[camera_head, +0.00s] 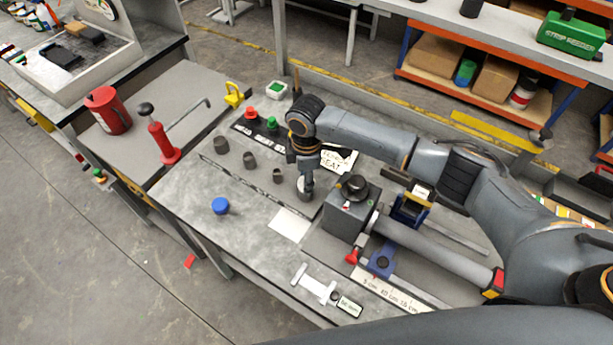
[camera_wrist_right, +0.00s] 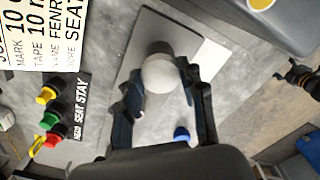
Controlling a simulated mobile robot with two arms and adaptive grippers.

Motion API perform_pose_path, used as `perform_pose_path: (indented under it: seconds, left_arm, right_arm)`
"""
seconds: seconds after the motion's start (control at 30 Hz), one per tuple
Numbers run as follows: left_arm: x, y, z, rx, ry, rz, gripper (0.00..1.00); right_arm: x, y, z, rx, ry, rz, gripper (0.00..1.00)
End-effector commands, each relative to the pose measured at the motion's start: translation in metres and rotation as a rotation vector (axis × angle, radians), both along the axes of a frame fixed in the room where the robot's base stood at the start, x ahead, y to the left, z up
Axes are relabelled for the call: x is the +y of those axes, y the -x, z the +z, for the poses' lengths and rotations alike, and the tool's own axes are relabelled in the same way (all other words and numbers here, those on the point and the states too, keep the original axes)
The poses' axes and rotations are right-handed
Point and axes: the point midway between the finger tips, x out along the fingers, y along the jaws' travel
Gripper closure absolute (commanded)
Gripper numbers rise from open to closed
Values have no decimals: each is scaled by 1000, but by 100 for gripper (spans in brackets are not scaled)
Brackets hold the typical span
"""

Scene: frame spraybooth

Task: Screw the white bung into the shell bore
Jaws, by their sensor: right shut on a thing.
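My right gripper (camera_head: 306,185) points down over the bench, shut on a pale round piece (camera_head: 303,188). In the right wrist view the white, round-topped piece (camera_wrist_right: 160,75), which looks like the white bung, sits between the fingers of the right gripper (camera_wrist_right: 172,98). A greyer part shows just past it. The shell bore is not visible, and I cannot tell whether the bung touches or enters it. A dark grey plate (camera_wrist_right: 141,53) lies beneath. My left gripper is not in view.
A grey block fixture (camera_head: 345,220) with a black knob stands right of the gripper. Several grey cups (camera_head: 250,160) stand left. A blue-capped piece (camera_head: 220,205), white sheet (camera_head: 290,224) and white T-shaped piece (camera_head: 314,284) lie nearer the front. Red and green buttons (camera_head: 251,113) are behind.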

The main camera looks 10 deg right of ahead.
Motion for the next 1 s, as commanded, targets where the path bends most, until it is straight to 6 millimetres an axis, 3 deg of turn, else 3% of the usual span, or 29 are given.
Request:
perform_pose_path:
  seconds: [0.03,0.27,0.4,0.73,1.0]
  left_arm:
    - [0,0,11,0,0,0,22]
    - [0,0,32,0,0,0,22]
    - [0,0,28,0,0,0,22]
    - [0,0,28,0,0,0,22]
    - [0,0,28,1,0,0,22]
  right_arm:
    - [0,1,5,2,-1,-39,85]
    - [0,1,4,3,1,-244,85]
    - [0,0,0,1,0,-343,85]
    - [0,0,0,0,0,-372,85]
    - [1,1,0,1,0,-691,85]
